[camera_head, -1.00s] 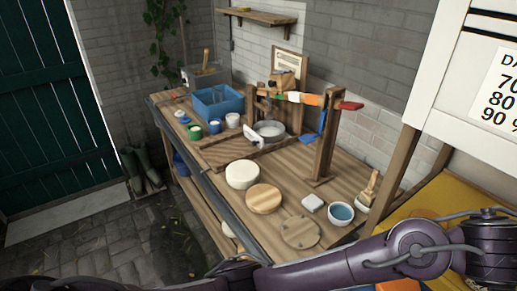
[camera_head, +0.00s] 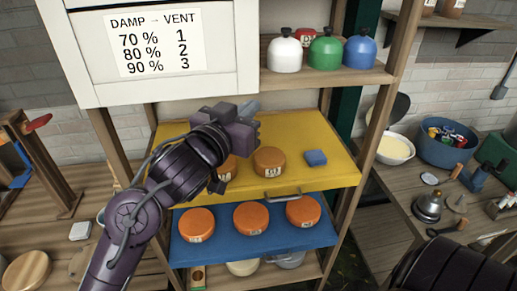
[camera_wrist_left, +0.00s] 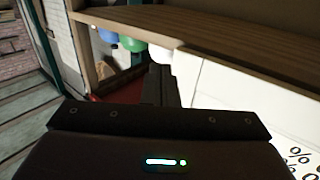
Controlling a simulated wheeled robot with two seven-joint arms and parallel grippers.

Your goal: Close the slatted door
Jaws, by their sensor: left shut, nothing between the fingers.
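A white framed panel (camera_head: 240,45) with a damp and vent chart covers the left part of the upper shelf; no slats show clearly on it. It also shows in the left wrist view (camera_wrist_left: 215,85). My left gripper (camera_head: 250,108) is just below the panel's lower right corner, over the yellow board. Its fingers in the left wrist view (camera_wrist_left: 158,85) are shut and empty, close to the panel's edge; I cannot tell whether they touch it. Part of my right arm shows at the lower right, but its gripper does not.
White (camera_head: 284,55), green (camera_head: 325,53) and blue (camera_head: 360,50) jars stand on the open right part of the upper shelf. Orange rounds lie on the yellow board (camera_head: 335,178) and the blue board (camera_head: 280,245). A bench with bowls (camera_head: 394,150) stands right.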

